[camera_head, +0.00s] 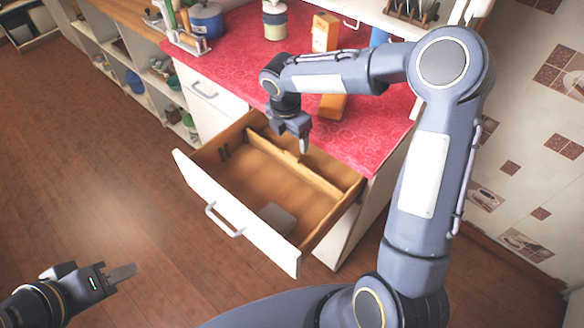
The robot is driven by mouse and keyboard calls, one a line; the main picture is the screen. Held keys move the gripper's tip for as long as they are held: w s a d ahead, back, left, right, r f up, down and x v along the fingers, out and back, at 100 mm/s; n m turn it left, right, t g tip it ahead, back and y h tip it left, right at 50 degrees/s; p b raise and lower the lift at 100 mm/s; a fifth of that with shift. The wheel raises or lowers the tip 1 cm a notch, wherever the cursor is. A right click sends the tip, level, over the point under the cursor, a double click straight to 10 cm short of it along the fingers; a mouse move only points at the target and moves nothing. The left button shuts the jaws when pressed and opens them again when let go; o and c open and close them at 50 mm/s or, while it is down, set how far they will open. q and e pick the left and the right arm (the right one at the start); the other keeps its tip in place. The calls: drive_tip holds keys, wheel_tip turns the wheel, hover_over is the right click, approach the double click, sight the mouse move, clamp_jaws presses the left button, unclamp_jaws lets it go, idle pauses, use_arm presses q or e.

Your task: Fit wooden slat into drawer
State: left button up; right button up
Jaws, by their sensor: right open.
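The drawer (230,208) is pulled out from under the red counter. The wooden slat (318,178) stands on edge inside it like a divider, running across the drawer towards the back. Whether its ends are fully seated I cannot tell. My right gripper (303,146) points down at the slat's upper edge, open, with its fingertips close to the slat. Whether they touch is too small to tell. My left gripper (122,273) is low at the left over the floor, away from the drawer. Its fingers overlap in this view.
A small pale grey item (277,218) lies in the drawer's front part. An orange object (331,106) lies on the counter (236,68) behind my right arm. A blue pot (207,20), a jar (275,20) and an orange carton (325,32) stand farther back. Open floor is left of the drawer.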

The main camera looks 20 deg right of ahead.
sight(292, 154)
drive_tip(key=shift+n, duration=0.3)
drive_tip(key=f, duration=0.3)
drive_tip(key=w+f, duration=0.1)
drive_tip(key=f, duration=0.1)
drive_tip(key=f+p, duration=0.1)
drive_tip(key=f, duration=0.2)
drive_tip(key=shift+w+d+f, duration=0.3)
drive_tip(key=shift+d, duration=0.05)
drive_tip(key=shift+c, duration=0.4)
drive_tip(key=c, duration=1.3)
drive_tip(key=shift+r, duration=0.15)
